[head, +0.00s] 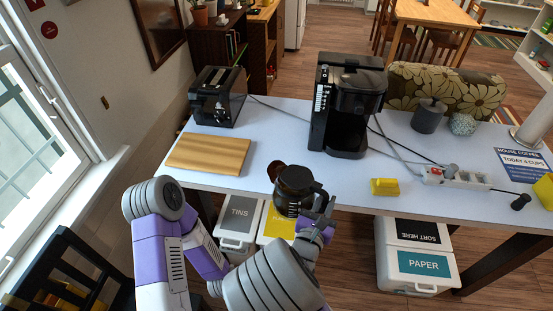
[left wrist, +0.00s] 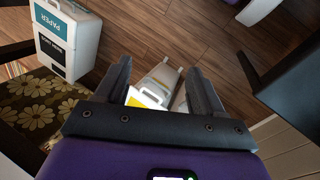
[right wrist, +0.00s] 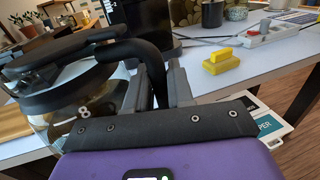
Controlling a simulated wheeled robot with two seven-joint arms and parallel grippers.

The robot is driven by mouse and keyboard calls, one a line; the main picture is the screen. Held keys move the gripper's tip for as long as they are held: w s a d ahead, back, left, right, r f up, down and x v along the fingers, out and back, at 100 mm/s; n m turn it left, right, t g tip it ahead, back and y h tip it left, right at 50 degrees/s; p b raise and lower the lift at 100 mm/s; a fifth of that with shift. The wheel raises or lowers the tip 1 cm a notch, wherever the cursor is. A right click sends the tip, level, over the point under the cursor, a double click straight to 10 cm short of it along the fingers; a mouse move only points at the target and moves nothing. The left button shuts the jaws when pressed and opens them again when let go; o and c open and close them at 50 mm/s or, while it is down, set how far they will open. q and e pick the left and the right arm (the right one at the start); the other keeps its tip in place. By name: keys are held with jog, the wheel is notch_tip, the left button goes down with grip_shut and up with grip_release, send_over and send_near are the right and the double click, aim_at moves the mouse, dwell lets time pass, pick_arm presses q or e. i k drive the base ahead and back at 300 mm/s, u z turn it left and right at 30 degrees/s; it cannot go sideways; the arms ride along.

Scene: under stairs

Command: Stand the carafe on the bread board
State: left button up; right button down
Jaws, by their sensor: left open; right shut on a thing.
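The glass carafe (head: 293,187) with a black lid and handle is off the table, in front of its near edge. My right gripper (head: 322,222) is shut on its handle. In the right wrist view the carafe (right wrist: 75,105) looks upright, with the handle (right wrist: 140,55) between the fingers (right wrist: 160,85). The wooden bread board (head: 208,153) lies flat and bare at the table's near left corner, left of the carafe. My left gripper is hidden in the head view; in the left wrist view the left gripper (left wrist: 160,85) is open and empty, over the floor and bins.
The black coffee maker (head: 346,105) stands behind the carafe, and a toaster (head: 218,97) behind the board. A yellow block (head: 384,187), power strip (head: 455,178) and grey canister (head: 428,116) are to the right. Bins (head: 238,225) stand below the table. The table between board and coffee maker is clear.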

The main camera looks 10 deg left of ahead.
aim_at(213, 151)
jog(key=z, duration=0.4)
jog(key=i, duration=0.7)
jog(key=u, duration=2.55)
